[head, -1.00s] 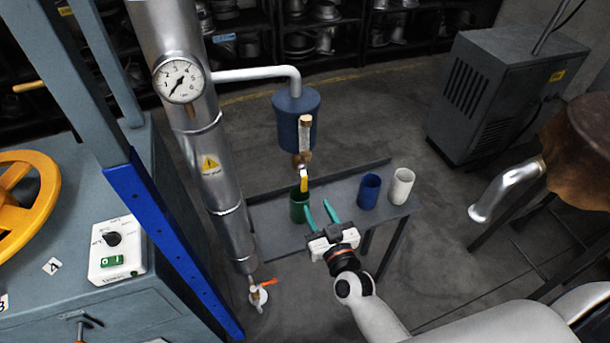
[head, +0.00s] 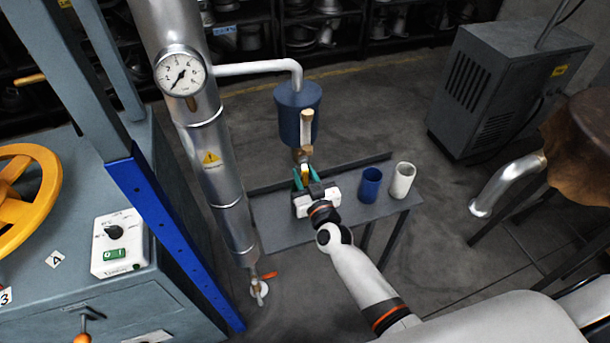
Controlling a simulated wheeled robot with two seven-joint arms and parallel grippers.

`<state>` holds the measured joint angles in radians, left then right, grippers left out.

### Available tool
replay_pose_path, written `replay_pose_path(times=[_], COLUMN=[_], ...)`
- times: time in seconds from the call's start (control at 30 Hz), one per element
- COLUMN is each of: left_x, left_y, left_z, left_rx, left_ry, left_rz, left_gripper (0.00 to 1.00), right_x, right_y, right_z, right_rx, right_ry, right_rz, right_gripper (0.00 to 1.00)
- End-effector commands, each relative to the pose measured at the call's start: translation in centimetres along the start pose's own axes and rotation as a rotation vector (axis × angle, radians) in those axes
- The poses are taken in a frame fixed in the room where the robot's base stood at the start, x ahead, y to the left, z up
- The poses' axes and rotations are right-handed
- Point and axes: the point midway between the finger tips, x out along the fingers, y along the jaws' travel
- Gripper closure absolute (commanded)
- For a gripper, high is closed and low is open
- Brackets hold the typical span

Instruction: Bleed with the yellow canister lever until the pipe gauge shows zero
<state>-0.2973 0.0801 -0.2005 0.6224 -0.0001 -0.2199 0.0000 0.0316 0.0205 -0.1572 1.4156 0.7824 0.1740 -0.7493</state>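The blue canister (head: 297,108) hangs from a white pipe beside the metal pipe. Its short yellow lever (head: 305,173) is on the brass valve below it. My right gripper (head: 306,176) has its green fingers on either side of the lever, apart and open; contact cannot be told. The round pipe gauge (head: 181,72) is on the upper metal pipe (head: 210,165); its needle points to the lower left, and its small numbers are hard to read. The green cup under the canister is hidden behind my gripper. My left gripper is out of view.
A blue cup (head: 370,185) and a white cup (head: 402,180) stand on the low grey bench (head: 275,222). An orange-handled valve (head: 262,283) is at the metal pipe's foot. The press with its yellow wheel (head: 25,195) stands at left. Open floor lies right of the bench.

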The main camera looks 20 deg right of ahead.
Motion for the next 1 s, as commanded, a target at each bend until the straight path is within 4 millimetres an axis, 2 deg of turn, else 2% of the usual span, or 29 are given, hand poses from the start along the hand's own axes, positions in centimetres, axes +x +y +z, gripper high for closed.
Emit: replay_pose_path(times=[0.03, 0.17, 0.67, 1.0], left_x=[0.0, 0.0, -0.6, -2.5], left_y=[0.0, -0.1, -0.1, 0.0], left_z=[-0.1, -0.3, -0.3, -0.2], left_rx=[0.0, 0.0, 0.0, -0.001], left_ry=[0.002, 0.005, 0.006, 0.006], left_rz=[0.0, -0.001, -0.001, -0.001], left_gripper=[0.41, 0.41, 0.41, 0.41], right_x=[0.0, 0.0, 0.0, 0.0], right_y=[0.0, 0.0, -0.3, -1.4], right_z=[0.0, 0.0, 0.1, 0.5], right_rx=[0.0, 0.0, -0.056, -0.301], right_ry=[0.0, 0.0, 0.001, 0.002], right_rz=[0.0, 0.0, 0.0, 0.001], right_gripper=[0.78, 0.99, 1.0, 1.0])
